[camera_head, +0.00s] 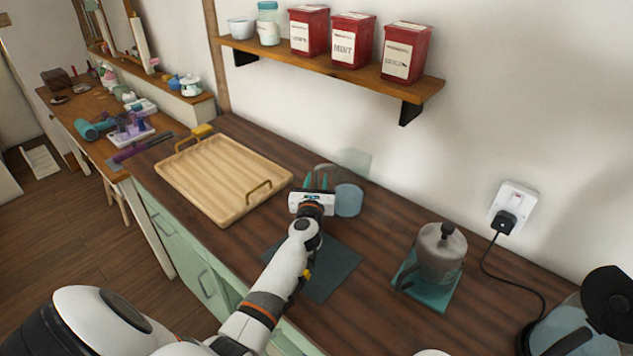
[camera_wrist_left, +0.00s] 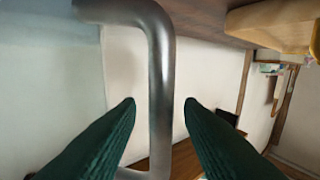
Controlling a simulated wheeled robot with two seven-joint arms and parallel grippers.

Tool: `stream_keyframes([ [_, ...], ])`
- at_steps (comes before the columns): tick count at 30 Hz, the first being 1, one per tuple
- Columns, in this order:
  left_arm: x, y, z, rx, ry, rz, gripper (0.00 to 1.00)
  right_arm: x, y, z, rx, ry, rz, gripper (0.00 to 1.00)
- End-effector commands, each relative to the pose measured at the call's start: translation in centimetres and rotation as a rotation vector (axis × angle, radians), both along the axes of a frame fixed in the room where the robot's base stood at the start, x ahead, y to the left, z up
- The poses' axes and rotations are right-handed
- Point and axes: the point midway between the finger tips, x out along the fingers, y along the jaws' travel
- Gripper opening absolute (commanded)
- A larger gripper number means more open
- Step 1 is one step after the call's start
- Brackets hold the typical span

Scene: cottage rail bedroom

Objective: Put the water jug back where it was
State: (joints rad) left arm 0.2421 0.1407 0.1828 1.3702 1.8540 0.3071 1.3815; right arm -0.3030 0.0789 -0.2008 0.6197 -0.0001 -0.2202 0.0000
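The water jug (camera_head: 349,201), a pale bluish see-through vessel, stands on the dark wooden counter near the wall, partly hidden by my left gripper. Its grey metal handle (camera_wrist_left: 160,85) fills the middle of the left wrist view. My left gripper (camera_head: 319,181) is at the jug, and its dark green fingers (camera_wrist_left: 160,104) lie on either side of the handle. They are open, with gaps showing between the fingertips and the handle. My right gripper is not in view.
A wooden tray (camera_head: 222,184) lies left of the jug. A dark square mat (camera_head: 334,268) lies in front. A grey lidded vessel (camera_head: 441,254) stands on a teal mat (camera_head: 434,297) to the right. A kettle (camera_head: 567,335) stands far right. A shelf (camera_head: 345,76) with red tins hangs above.

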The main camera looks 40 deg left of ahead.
Motion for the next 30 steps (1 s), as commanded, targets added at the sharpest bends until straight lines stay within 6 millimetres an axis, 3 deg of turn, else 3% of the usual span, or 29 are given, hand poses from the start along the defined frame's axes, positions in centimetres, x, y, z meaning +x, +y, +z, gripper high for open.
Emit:
stream_keyframes([
  [8, -1.7, -1.0, 0.0, -0.003, 0.001, -0.001, 0.34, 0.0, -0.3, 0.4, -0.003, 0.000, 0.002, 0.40],
  [21, -9.3, -5.2, -0.2, -0.001, 0.000, -0.001, 0.34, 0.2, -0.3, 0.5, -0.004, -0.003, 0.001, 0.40],
  [30, -10.5, -5.9, 0.0, 0.000, -0.001, 0.000, 0.34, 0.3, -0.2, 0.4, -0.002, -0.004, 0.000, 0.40],
])
